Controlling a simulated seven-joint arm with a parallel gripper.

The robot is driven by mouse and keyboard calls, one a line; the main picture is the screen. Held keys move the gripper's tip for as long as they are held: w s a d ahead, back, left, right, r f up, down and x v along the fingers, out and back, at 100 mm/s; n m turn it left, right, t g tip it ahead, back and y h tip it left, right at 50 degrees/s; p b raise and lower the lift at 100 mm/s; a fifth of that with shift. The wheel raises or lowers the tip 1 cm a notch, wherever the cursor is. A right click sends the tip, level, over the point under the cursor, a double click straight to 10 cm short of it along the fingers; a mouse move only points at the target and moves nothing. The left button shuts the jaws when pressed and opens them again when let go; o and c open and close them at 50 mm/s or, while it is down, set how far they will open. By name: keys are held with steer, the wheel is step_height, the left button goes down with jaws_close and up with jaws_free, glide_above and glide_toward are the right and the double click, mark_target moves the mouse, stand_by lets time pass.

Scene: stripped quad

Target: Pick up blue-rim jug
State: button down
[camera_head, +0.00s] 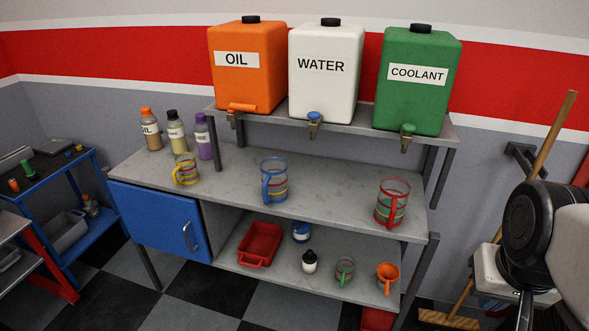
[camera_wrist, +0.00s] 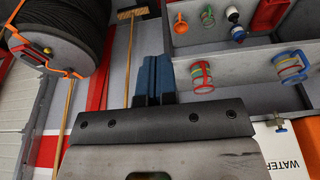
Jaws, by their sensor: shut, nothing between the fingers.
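The blue-rim jug (camera_head: 274,181) is clear with coloured bands and a blue handle on its left. It stands upright on the middle of the grey bench top, below the WATER tank. It also shows near the right edge of the wrist view (camera_wrist: 291,67). My gripper (camera_wrist: 153,62) has its blue fingers shut together with nothing between them. It is well apart from the jug, which lies to the right of the fingers in the wrist view. The fingers cannot be made out in the head view.
A red-rim jug (camera_head: 393,203) and a yellow-rim jug (camera_head: 186,170) stand on either side. Orange (camera_head: 245,85), white (camera_head: 326,82) and green (camera_head: 417,90) tanks with taps sit on the shelf above. A broom (camera_head: 555,130) leans at right. Bare bench lies between the jugs.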

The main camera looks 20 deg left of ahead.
steer(key=c, duration=1.8)
jaws_free()
steer(key=o, duration=1.8)
steer(key=m+y, duration=1.5)
steer(key=y, duration=0.1)
glide_above(284, 184)
steer(key=s+d, duration=1)
step_height(284, 184, down, 12)
steer(key=w+a+f+m+t, duration=0.1)
steer(key=w+a+f+m, duration=0.1)
steer(key=f, duration=0.1)
steer(key=w+a+f+m+t, duration=0.2)
steer(key=w+f+m, duration=0.1)
steer(key=w+a+f+m+t, duration=0.1)
steer(key=w+a+f+m, duration=0.1)
steer(key=w+f, duration=0.1)
steer(key=shift+w+f+y, duration=0.15)
steer(key=shift+f+y, duration=0.25)
steer(key=shift+f, duration=0.15)
